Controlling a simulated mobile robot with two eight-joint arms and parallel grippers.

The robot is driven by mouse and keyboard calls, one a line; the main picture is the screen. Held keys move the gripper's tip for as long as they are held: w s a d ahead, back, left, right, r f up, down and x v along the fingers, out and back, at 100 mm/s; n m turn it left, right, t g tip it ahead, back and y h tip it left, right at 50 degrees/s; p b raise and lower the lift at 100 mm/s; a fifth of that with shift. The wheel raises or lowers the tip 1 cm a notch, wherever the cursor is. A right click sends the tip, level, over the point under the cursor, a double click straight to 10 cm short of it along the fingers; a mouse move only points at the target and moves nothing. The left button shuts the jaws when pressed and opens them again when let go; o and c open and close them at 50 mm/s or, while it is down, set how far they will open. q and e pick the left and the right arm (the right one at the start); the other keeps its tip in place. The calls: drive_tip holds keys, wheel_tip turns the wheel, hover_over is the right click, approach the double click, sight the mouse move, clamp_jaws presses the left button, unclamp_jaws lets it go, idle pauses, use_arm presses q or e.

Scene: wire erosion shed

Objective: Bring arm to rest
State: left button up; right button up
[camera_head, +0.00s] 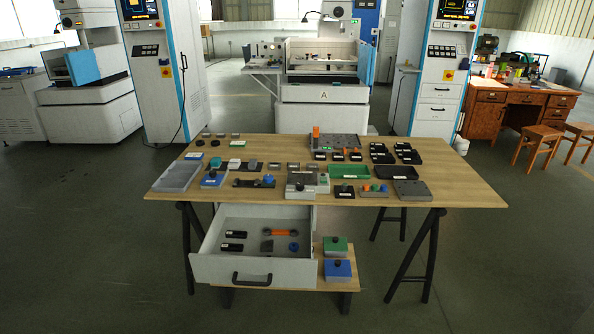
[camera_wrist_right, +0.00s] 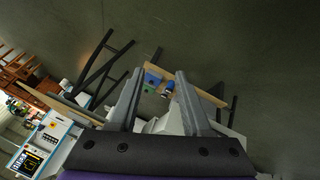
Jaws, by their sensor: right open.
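My right gripper (camera_wrist_right: 158,100) shows in the right wrist view. Its two grey fingers are apart with nothing between them. Past the fingertips, some way off, are the low wooden shelf and the blue block on it (camera_wrist_right: 152,79). Neither gripper nor arm shows in the head view. The wooden work table (camera_head: 460,188) stands ahead with trays and small parts on it.
The white drawer (camera_head: 228,269) under the table is pulled out, with several small parts inside. A green box (camera_head: 335,246) and a blue box (camera_head: 338,270) sit on the low shelf beside it. Black trestle legs (camera_head: 428,255) stand at both sides. Floor in front is clear.

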drive_tip(key=s+f+m+g+y, duration=0.1)
drive_tip(key=s+f+m+y, duration=0.15)
drive_tip(key=s, duration=0.75)
use_arm(q)
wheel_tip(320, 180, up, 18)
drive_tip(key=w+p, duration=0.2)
drive_tip(key=p, duration=1.3)
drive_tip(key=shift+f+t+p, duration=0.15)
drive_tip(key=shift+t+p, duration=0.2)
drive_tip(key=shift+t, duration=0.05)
use_arm(e)
wheel_tip(320, 180, up, 18)
drive_tip(key=w, duration=0.1)
drive_tip(key=shift+r+m+t, duration=0.2)
drive_tip(key=shift+m+t, duration=0.1)
drive_tip(key=shift+m, duration=0.05)
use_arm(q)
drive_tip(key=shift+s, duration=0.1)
